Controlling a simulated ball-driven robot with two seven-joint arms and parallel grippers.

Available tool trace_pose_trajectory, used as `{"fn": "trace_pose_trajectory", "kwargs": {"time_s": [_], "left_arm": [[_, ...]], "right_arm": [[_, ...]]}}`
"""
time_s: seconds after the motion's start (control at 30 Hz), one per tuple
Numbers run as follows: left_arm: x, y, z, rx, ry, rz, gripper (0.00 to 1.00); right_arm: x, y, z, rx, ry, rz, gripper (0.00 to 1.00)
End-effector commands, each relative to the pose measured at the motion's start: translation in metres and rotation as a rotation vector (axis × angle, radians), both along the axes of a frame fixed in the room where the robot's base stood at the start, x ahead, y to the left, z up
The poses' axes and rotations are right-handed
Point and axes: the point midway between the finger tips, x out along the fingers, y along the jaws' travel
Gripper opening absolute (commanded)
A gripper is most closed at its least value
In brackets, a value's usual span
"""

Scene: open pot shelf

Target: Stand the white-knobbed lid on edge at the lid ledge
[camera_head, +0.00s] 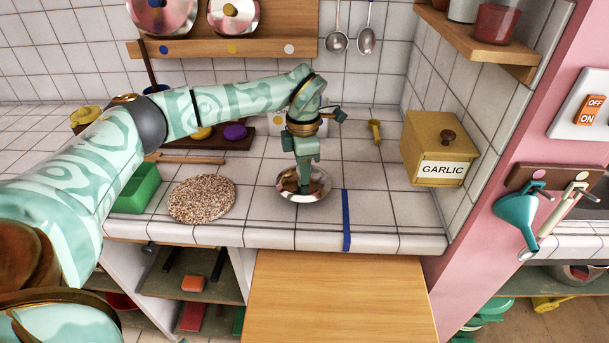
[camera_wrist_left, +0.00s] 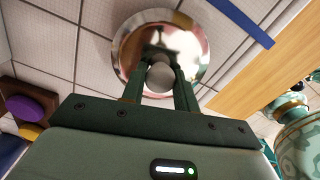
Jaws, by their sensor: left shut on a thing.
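The white-knobbed lid is a shiny round metal lid (camera_head: 316,192) on the white tiled counter, near its front edge. My left gripper (camera_head: 304,184) reaches straight down over it. In the left wrist view the two fingers (camera_wrist_left: 160,80) are shut on its white knob (camera_wrist_left: 160,76), with the lid's disc (camera_wrist_left: 130,48) beyond them. The lid appears to lie flat. The lid ledge (camera_head: 260,46) is a wooden rail on the back wall with blue, yellow and white dots. Two metal lids stand on it above the blue and yellow dots. The space above the white dot is empty. My right gripper is not in view.
A round speckled mat (camera_head: 202,199) and a green bin (camera_head: 137,188) are left of the lid. A blue strip (camera_head: 346,220) and the yellow garlic box (camera_head: 434,150) are to its right. Two ladles (camera_head: 352,40) hang right of the ledge.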

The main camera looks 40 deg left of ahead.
Motion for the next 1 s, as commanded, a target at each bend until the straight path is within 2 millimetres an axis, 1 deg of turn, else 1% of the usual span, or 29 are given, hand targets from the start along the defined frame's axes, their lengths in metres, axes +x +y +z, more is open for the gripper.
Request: {"fn": "trace_pose_trajectory", "kwargs": {"time_s": [0.03,0.1,0.3,0.33,0.37,0.4,0.7,0.77,0.87,0.9,0.97,1.0], "left_arm": [[-0.001,-0.001,-0.010,0.000,0.004,-0.001,0.05],[-0.001,-0.001,-0.017,0.000,0.001,-0.001,0.05],[-0.001,-0.001,-0.017,0.000,0.000,0.000,0.05],[-0.001,-0.001,-0.017,0.001,0.001,0.000,0.33],[-0.001,-0.001,-0.017,0.001,0.001,0.000,0.41],[-0.001,-0.001,-0.017,0.000,0.000,0.000,0.52],[-0.001,-0.001,-0.017,0.000,0.000,-0.001,0.52],[0.000,-0.001,-0.020,-0.001,0.001,-0.001,0.52],[0.000,-0.001,-0.026,-0.001,0.004,-0.001,0.52],[0.000,-0.001,-0.008,0.000,-0.003,-0.001,0.52],[0.000,-0.001,0.011,0.000,-0.007,-0.001,0.52],[0.000,-0.002,0.025,0.000,-0.007,-0.001,0.52]], "right_arm": [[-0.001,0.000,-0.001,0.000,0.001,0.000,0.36],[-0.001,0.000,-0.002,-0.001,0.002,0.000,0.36],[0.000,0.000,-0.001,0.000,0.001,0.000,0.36],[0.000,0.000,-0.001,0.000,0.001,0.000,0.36],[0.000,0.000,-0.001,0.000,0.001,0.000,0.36],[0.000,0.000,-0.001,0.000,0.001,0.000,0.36],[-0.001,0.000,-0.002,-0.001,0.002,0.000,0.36],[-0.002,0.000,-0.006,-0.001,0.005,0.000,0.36],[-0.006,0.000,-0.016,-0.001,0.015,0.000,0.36],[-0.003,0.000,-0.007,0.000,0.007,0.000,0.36],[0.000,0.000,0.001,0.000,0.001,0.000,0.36],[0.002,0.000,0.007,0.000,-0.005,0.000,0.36]]}}
